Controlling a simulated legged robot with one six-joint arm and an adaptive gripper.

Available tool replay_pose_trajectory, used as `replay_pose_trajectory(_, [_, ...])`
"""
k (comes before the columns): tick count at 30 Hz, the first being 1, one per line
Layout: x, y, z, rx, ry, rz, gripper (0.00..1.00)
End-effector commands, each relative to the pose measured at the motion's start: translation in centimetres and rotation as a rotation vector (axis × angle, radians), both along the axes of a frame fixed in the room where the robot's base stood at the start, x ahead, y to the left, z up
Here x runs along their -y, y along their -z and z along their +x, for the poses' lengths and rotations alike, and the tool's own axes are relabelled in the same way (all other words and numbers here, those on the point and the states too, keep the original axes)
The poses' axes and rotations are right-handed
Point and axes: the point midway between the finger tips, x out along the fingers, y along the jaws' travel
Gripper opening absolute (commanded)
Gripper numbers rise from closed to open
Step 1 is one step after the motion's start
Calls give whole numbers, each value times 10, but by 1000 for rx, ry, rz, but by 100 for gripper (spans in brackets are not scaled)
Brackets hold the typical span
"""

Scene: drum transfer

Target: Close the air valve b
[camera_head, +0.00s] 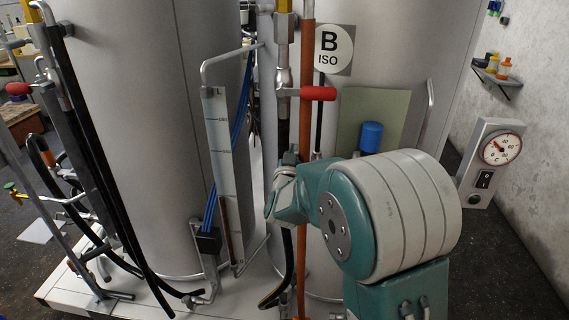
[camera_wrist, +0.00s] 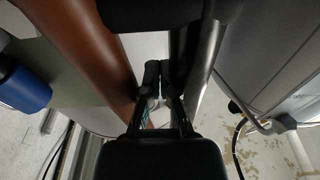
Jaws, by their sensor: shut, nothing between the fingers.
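Tank B is the grey drum with the round "B ISO" label (camera_head: 334,49) in the head view. A valve with a red handle (camera_head: 318,93) sits beside the copper-coloured pipe in front of it, its handle pointing sideways to the right. I cannot tell whether this is air valve b. My arm reaches in below this handle, and its wrist end is close to the pipes. My gripper (camera_wrist: 160,78) shows in the wrist view, its dark fingertips together and empty, between the copper-coloured pipe (camera_wrist: 93,45) and a dark pipe. In the head view my fingers cannot be made out.
A blue cylinder (camera_head: 371,137) stands right of the pipes; it also shows in the wrist view (camera_wrist: 25,88). Another red handle (camera_head: 18,88) is at far left. A gauge box (camera_head: 497,150) is on the right wall. Hoses hang between the drums. Open floor lies at right.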

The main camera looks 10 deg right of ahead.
Motion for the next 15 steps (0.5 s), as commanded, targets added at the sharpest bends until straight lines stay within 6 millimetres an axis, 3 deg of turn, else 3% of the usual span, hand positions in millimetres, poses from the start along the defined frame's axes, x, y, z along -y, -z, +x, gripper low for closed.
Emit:
replay_pose_trajectory(1, [-4, 15, -4, -13, -3, -2, 0])
replay_pose_trajectory(6, [-11, 34, -8, -10, -4, -6, 0])
replay_pose_trajectory(15, [-11, 39, -10, -7, -4, -6, 0])
